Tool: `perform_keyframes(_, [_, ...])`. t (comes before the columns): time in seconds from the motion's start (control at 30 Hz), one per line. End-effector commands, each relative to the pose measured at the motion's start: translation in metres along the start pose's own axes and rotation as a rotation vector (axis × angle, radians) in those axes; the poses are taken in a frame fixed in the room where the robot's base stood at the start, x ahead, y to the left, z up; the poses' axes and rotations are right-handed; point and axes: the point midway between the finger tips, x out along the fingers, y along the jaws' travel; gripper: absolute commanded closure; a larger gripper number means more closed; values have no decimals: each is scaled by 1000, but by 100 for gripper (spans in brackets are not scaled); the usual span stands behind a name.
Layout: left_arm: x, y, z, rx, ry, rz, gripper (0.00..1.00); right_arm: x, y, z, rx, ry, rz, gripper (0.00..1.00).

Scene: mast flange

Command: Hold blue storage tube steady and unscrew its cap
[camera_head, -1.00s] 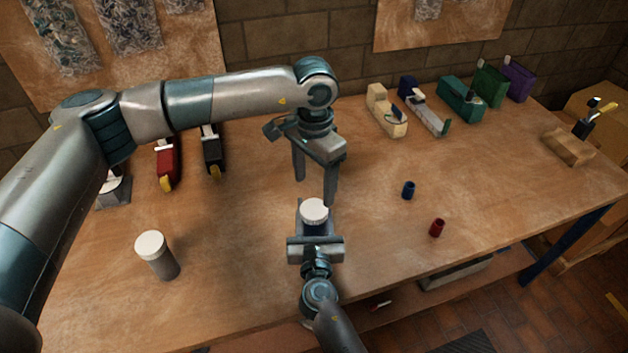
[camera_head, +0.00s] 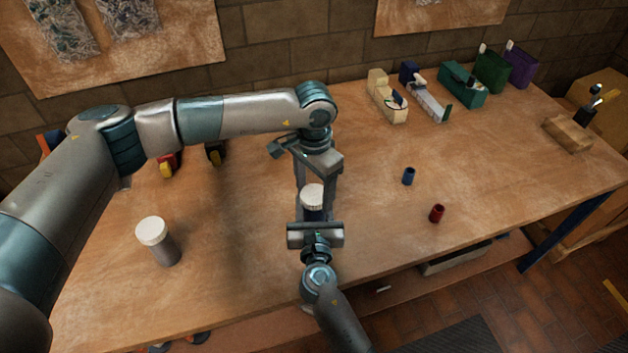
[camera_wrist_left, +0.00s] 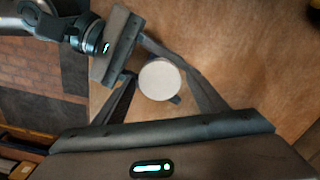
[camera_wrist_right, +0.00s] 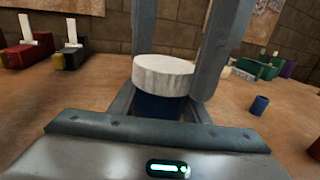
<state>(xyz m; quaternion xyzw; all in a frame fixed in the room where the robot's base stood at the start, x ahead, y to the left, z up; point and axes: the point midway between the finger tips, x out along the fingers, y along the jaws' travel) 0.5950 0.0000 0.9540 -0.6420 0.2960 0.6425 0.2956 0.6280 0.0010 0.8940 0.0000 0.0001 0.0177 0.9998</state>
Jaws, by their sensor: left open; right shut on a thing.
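The blue storage tube (camera_head: 313,214) stands upright near the table's front middle, with a white ribbed cap (camera_head: 312,196) on top. The tube's blue body also shows in the right wrist view (camera_wrist_right: 158,106) under the cap (camera_wrist_right: 163,75). My right gripper (camera_head: 314,218) is shut on the tube's body from the front, below the cap. My left gripper (camera_head: 315,190) points down from above, open, with one finger on each side of the cap. In the left wrist view the round cap top (camera_wrist_left: 160,80) lies between the open fingers, with a gap visible on its right side.
A grey tube with a white cap (camera_head: 153,234) stands at the left. A small blue cylinder (camera_head: 408,176) and a red one (camera_head: 437,213) stand to the right. Several tools and boxes line the back right. The table between is clear.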

Motion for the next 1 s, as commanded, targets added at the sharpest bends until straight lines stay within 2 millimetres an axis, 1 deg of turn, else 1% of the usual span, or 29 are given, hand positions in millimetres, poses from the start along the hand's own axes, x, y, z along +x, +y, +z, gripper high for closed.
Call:
perform_keyframes(0.1, [3,0,0,0,0,0,34,0,0,0,0,1,0,100])
perform_keyframes(0.33, [3,0,0,0,1,0,34,0,0,0,0,1,0,100])
perform_keyframes(0.37, [3,0,0,0,1,0,39,0,0,0,0,1,0,100])
perform_keyframes(0.4, [3,0,0,0,1,0,49,0,0,0,0,1,0,100])
perform_keyframes(0.47, [3,0,0,0,1,0,63,0,0,0,0,1,0,100])
perform_keyframes(0.5, [3,0,0,0,1,0,73,0,0,0,0,1,0,100])
perform_keyframes(0.53, [3,0,0,0,1,0,76,0,0,0,0,1,0,100])
perform_keyframes(0.8, [3,0,0,-32,1,-1,77,0,0,0,0,1,0,100])
perform_keyframes(0.87, [3,0,0,-74,1,-1,77,0,0,0,0,1,0,100])
perform_keyframes(1.0, [3,-1,0,-241,1,-1,77,0,0,0,0,1,0,100])
